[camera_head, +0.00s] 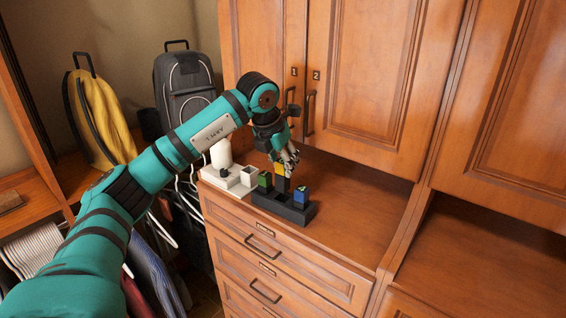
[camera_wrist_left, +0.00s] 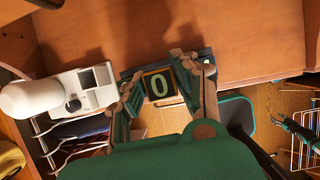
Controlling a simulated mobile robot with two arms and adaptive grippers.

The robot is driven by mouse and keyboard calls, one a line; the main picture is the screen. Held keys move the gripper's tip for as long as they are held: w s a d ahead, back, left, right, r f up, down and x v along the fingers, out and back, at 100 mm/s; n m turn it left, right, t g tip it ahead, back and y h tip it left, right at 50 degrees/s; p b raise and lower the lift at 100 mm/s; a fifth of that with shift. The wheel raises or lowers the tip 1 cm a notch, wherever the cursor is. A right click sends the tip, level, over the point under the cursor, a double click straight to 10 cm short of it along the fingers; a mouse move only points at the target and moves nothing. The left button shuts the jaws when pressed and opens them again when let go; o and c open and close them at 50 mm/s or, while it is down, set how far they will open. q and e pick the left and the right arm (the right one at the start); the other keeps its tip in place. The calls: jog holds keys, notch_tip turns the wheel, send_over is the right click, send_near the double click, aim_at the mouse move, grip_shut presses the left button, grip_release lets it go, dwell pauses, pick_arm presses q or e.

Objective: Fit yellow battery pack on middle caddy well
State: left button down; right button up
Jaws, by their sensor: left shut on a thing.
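The dark caddy (camera_head: 284,211) sits on the drawer-unit top. A green pack (camera_head: 265,181) stands in its left well and a blue pack (camera_head: 301,196) in its right well. My left gripper (camera_head: 287,158) is shut on the yellow battery pack (camera_head: 280,169), which is upright over the middle of the caddy and higher than its neighbours. I cannot tell whether its lower end is inside the well. In the left wrist view, the pack's dark top with a "0" (camera_wrist_left: 160,86) lies between the fingers. A dark gripper, apparently my right one (camera_wrist_left: 298,130), shows at the right edge, away from the caddy.
A white device (camera_head: 232,178) with a square opening stands left of the caddy, close to it. Cabinet doors (camera_head: 330,75) rise behind. The wooden top is clear to the right of the caddy. Hangers, a yellow bag (camera_head: 100,118) and a grey backpack (camera_head: 186,88) are at left.

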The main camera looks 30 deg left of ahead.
aim_at(283, 181)
pick_arm(q)
jog(key=shift+f, duration=0.1)
jog(key=shift+f+b, duration=0.6)
jog(key=shift+f, duration=0.15)
jog(key=shift+f, duration=0.15)
jog(key=shift+f, duration=0.1)
dwell(0.3)
jog(key=shift+f+b, duration=0.7)
jog(key=shift+f, duration=0.1)
jog(key=shift+f, duration=0.25)
jog(key=shift+f+b, duration=0.65)
jog(key=shift+f, duration=0.05)
dwell(0.4)
